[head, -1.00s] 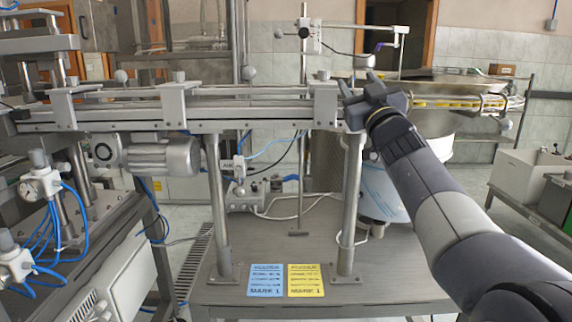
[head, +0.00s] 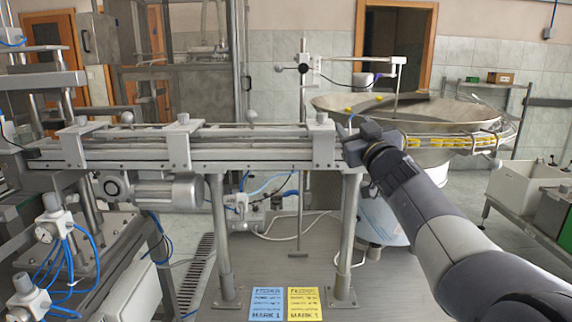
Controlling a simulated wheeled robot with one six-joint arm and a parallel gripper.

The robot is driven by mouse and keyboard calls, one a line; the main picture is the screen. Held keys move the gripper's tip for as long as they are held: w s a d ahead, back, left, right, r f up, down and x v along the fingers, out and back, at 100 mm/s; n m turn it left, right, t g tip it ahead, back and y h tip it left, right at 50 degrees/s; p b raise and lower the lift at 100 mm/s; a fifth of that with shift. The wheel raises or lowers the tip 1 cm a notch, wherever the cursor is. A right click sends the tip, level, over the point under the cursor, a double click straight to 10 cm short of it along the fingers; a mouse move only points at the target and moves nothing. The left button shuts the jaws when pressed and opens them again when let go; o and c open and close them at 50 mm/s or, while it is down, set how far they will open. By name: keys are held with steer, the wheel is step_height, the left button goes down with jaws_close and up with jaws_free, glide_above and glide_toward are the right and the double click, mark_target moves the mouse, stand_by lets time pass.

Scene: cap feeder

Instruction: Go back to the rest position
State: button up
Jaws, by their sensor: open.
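My gripper (head: 345,130) is at the right end of the metal conveyor rail, near its end bracket, as seen in the head view. Its fingers point up and to the left. They are small in the picture, and I see nothing held between them. My arm reaches in from the lower right corner. Whether the gripper touches the rail cannot be told.
The conveyor rail (head: 240,160) spans the left and middle on metal posts. The feeder bowl (head: 440,108), with yellow caps along its rim, stands behind my arm. Blue (head: 266,303) and yellow (head: 304,303) cards lie on the table. A white box (head: 522,188) stands right.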

steer(key=shift+w+r+g+h+p, duration=0.15)
steer(key=shift+r+g+h+p, duration=0.3)
steer(key=shift+p, duration=1.65)
steer(key=shift+f+g+p, duration=0.1)
steer(key=shift+g+p, duration=0.35)
steer(key=shift+p, duration=0.5)
